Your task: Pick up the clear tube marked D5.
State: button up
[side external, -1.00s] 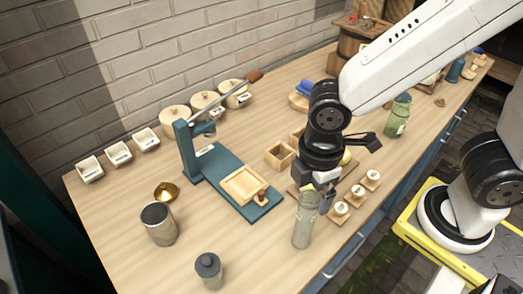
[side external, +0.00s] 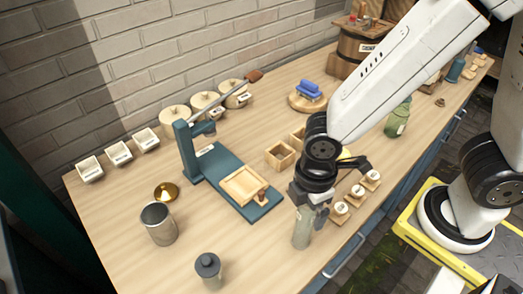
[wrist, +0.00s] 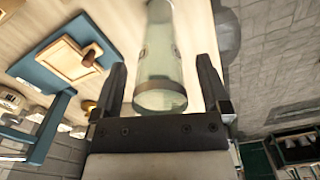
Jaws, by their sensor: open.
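A clear, slightly greenish tube (side external: 301,236) stands upright near the front edge of the bench. My gripper (side external: 309,207) is at its upper part, hiding its top in the side view. In the wrist view the tube (wrist: 160,50) lies between the two open fingers of my gripper (wrist: 162,75), with a visible gap on each side. No D5 mark can be read on it in either view.
A teal press (side external: 228,178) with a wooden tray stands left of the tube. Small labelled wooden blocks (side external: 340,211) are close on the right. A metal cup (side external: 159,224) and a grey-lidded jar (side external: 208,270) stand at the front left, with bare bench between.

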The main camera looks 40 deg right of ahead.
jog(key=shift+f, duration=0.25)
dwell(0.3)
grip_shut()
